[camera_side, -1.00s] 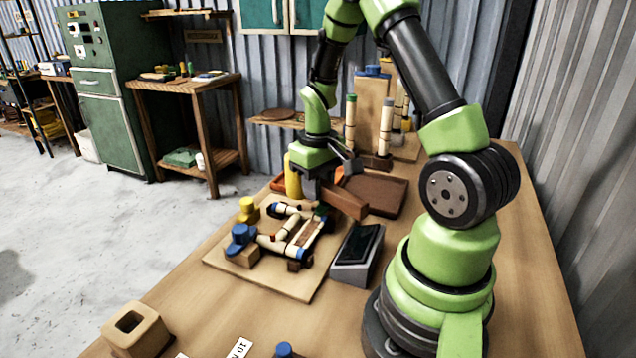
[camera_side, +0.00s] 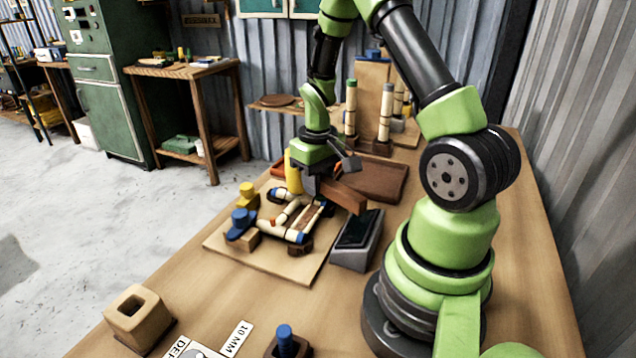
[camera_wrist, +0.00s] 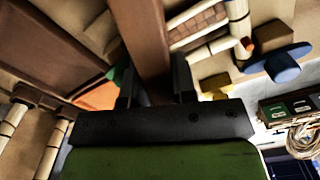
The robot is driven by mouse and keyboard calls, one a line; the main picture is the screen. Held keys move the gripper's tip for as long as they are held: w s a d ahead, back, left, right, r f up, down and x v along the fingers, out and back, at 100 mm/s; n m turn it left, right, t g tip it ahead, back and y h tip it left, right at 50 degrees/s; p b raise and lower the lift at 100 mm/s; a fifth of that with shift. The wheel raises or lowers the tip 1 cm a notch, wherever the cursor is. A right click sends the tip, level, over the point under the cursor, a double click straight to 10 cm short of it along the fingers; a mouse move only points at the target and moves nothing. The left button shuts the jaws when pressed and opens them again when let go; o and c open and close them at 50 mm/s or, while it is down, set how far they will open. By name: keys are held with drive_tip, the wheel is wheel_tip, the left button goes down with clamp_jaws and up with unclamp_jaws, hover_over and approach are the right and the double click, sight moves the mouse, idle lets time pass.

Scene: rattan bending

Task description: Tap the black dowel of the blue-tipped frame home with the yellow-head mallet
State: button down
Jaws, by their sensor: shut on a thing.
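The blue-tipped frame (camera_side: 294,217), pale rods with blue ends, lies on a wooden board (camera_side: 285,268). Part of it shows at the upper right of the wrist view (camera_wrist: 205,30). I cannot make out its black dowel. My gripper (camera_side: 312,188) is over the far right part of the board, shut on a brown wooden bar (camera_side: 345,196), seemingly part of the mallet. The bar runs up from between the fingers in the wrist view (camera_wrist: 145,40). A yellow cylinder (camera_side: 293,172) stands out just left of my gripper; I cannot tell whether it is the mallet's head.
Blue (camera_side: 240,222) and yellow (camera_side: 248,192) knobbed pieces stand at the board's left. A grey box with a dark top (camera_side: 356,242) stands right of the board. A brown tray (camera_side: 378,182) and upright rods (camera_side: 386,115) are behind. The front table is partly clear.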

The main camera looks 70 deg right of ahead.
drive_tip(key=shift+r, duration=1.25)
drive_tip(key=shift+f, duration=0.35)
wheel_tip(320, 180, down, 4)
drive_tip(key=shift+r, duration=1.95)
